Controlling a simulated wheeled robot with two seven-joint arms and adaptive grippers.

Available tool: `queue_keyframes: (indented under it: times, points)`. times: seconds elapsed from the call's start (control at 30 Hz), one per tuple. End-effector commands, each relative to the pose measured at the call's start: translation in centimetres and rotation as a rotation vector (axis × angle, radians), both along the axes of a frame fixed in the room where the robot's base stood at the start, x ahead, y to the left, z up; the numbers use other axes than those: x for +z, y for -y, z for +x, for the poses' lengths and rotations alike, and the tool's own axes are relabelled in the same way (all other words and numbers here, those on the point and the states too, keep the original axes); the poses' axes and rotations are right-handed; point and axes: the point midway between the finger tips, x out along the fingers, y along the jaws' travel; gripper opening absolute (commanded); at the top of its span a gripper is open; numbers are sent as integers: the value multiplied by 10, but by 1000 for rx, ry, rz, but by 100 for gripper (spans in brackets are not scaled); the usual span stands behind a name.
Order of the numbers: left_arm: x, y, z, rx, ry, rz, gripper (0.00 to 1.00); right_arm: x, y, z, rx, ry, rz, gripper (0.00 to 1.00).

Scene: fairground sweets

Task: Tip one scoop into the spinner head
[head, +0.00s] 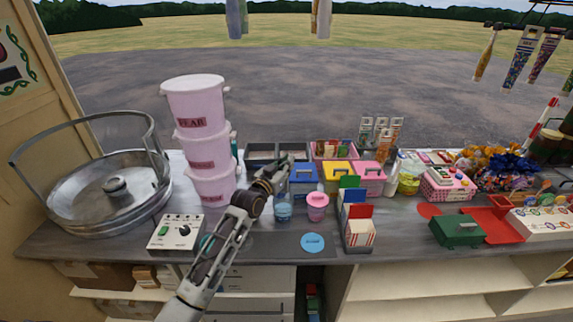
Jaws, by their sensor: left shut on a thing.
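The spinner head (117,186) is a small grey knob in the middle of the wide metal bowl (62,213) at the left. My left gripper (281,168) is well to the right of it, over the counter behind the blue tub. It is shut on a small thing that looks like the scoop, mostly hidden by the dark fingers. The open blue tub (283,211) and the pink tub (318,206) stand just in front of the gripper. A round blue lid (312,243) lies flat in front of them. My right gripper is not in view.
Stacked pink tubs (194,98) stand tall between the bowl and my gripper. A white control box (176,232) sits in front of them. Coloured boxes (338,172) and a card rack (357,215) are to the right. A green box (457,230) lies further right.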

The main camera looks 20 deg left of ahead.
Motion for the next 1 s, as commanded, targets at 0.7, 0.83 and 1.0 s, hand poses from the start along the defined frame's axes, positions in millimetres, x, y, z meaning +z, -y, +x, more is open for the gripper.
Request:
queue_keyframes:
  times: [0.7,0.83,1.0]
  points:
    - [-32,0,0,0,0,0,0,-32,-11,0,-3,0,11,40]
    - [-40,0,0,1,0,0,0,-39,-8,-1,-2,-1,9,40]
    - [-53,0,0,0,-1,1,0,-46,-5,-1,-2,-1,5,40]
